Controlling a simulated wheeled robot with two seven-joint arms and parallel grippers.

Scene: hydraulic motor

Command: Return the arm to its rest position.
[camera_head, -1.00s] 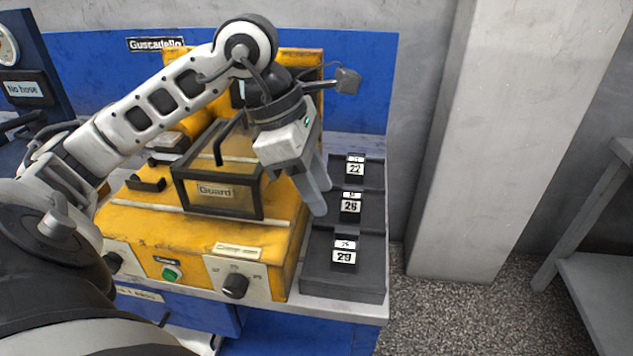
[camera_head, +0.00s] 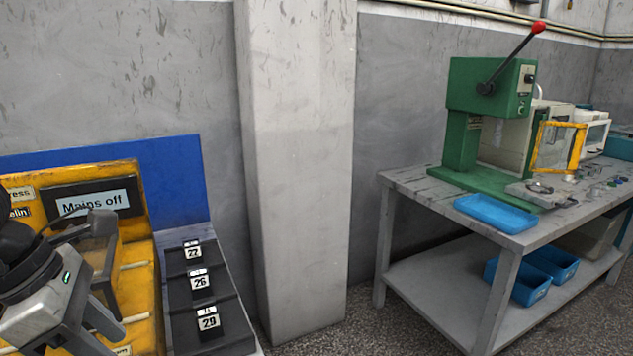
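My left gripper (camera_head: 82,325) shows at the lower left of the head view, in front of the yellow machine (camera_head: 140,225). The rest of my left arm is mostly out of view. My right gripper is not in view.
A black stepped rack (camera_head: 185,320) with blocks 22, 26 and 29 stands right of the yellow machine. A pillar (camera_head: 300,170) rises beyond it. At right, a grey table (camera_head: 410,185) bears a green press (camera_head: 462,130) and a blue tray (camera_head: 496,213). Open floor lies between.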

